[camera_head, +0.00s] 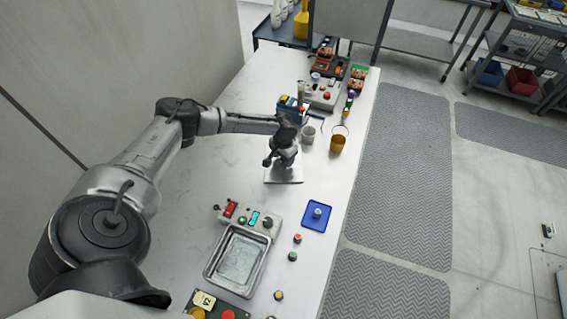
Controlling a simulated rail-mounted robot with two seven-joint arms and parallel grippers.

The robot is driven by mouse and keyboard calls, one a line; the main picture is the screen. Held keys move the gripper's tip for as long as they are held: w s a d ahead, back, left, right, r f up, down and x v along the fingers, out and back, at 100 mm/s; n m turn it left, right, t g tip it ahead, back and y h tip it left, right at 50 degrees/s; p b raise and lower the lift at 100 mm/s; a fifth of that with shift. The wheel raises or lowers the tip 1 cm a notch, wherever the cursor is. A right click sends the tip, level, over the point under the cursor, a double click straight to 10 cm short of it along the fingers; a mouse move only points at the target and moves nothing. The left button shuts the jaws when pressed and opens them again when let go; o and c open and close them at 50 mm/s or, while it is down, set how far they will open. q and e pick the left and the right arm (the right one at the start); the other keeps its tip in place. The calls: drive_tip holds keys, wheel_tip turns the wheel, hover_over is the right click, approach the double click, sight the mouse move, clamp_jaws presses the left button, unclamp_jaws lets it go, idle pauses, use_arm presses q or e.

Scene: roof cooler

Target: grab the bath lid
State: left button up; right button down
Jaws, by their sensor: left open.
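A pale, flat, square plate, which looks like the bath lid (284,176), lies on the white bench in the middle of the head view. My left gripper (282,163) is open, pointing down over this plate and hiding its middle. I cannot tell whether the fingers touch it or straddle a handle. The metal bath (209,276) stands nearer to me, uncovered, with clear liquid or a shiny bottom inside. My right gripper is not in view.
A control box (236,220) adjoins the bath's far side. A blue tray (309,224) with a small item sits to the right. A white cup (308,135) and an amber cup (338,144) stand just beyond my left gripper. The bench (200,185) is clear left of the plate.

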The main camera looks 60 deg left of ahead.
use_arm(q)
drive_tip(key=shift+f, duration=0.4)
drive_tip(key=shift+c, duration=0.5)
clamp_jaws()
